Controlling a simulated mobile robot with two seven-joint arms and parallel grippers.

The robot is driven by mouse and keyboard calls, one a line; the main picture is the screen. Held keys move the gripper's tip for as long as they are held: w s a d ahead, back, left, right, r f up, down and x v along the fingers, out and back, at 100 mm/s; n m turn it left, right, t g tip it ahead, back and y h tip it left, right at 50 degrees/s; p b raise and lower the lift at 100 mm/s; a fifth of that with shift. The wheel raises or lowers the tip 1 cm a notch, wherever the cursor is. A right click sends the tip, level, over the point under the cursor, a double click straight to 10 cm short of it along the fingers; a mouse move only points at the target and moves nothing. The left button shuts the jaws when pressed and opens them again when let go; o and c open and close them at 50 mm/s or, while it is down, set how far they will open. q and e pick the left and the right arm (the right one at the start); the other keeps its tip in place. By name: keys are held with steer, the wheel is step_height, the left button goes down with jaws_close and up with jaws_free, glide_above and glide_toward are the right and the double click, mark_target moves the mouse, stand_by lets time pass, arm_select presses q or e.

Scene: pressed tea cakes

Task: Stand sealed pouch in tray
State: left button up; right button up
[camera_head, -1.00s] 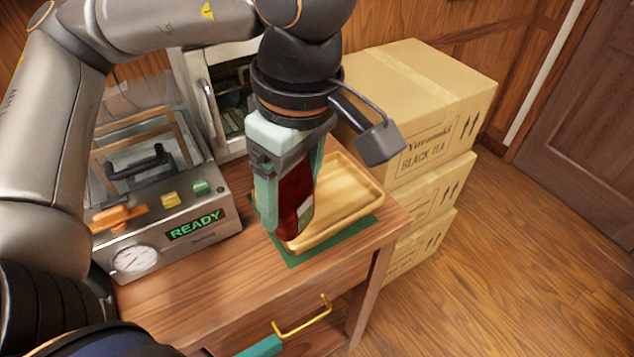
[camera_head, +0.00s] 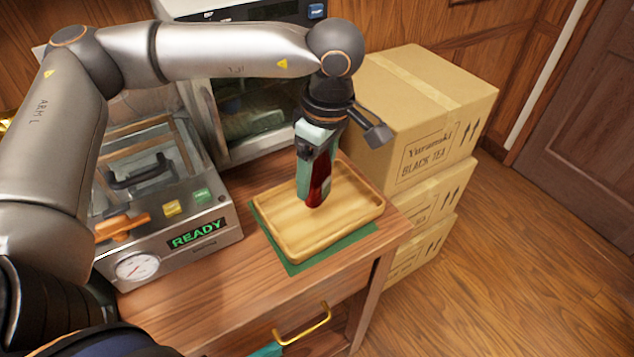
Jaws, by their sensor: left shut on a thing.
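My left gripper (camera_head: 308,185) points down over the wooden tray and is shut on a dark red pouch (camera_head: 321,178). The pale wooden tray (camera_head: 297,249) has a low rim and lies on a green mat (camera_head: 305,264) at the table's right end. No other item shows in the tray. My right gripper is not in view.
A sealing machine (camera_head: 188,254) with a READY display, gauge and coloured buttons stands left of the tray. A glass-fronted cabinet (camera_head: 214,125) stands behind. Stacked tea cartons (camera_head: 424,106) stand close on the right. The wooden table's (camera_head: 225,297) front strip is clear.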

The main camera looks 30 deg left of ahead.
mark_target(325, 159)
arm_select(q)
steer(key=shift+w+a+f, duration=0.1)
steer(key=shift+w+f, duration=0.15)
steer(key=shift+f, duration=0.05)
steer(key=shift+w+f, duration=0.1)
steer(key=shift+f, duration=1.6)
steer(key=shift+f, duration=0.2)
steer(key=o, duration=1.4)
steer(key=shift+r, duration=0.1)
steer(key=r, duration=0.4)
steer(key=d+r, duration=0.1)
steer(key=r, duration=0.7)
steer(key=shift+d+r, duration=0.1)
steer(key=shift+d, duration=0.1)
